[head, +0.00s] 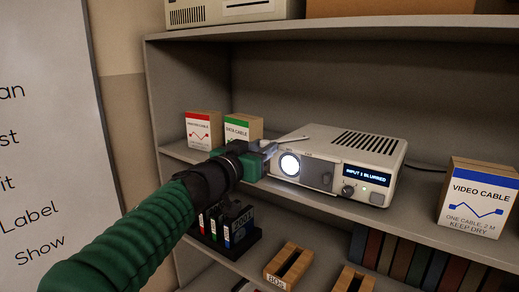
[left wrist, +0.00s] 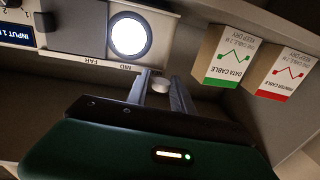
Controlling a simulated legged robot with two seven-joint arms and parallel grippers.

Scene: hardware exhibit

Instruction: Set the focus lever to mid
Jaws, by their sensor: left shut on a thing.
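The projector (head: 352,160) stands on the middle shelf, its lens (head: 289,165) lit and its display (head: 367,172) reading "INPUT 1 BLURRED". In the left wrist view the picture is upside down; labels "MID" and "FAR" (left wrist: 106,65) show along the projector's edge by the lens (left wrist: 129,36). The pale round knob of the focus lever (left wrist: 159,84) sits between the fingers of my left gripper (left wrist: 160,92), beyond "MID" on the side away from "FAR". My left gripper (head: 268,150) is shut on the knob at the projector's top left front corner. My right gripper is out of view.
A printer cable box (head: 203,131) and a data cable box (head: 242,127) stand left of the projector, close behind my left gripper. A video cable box (head: 478,198) stands at the right. Wooden slotted blocks (head: 288,265) and a row of books sit on the shelf below.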

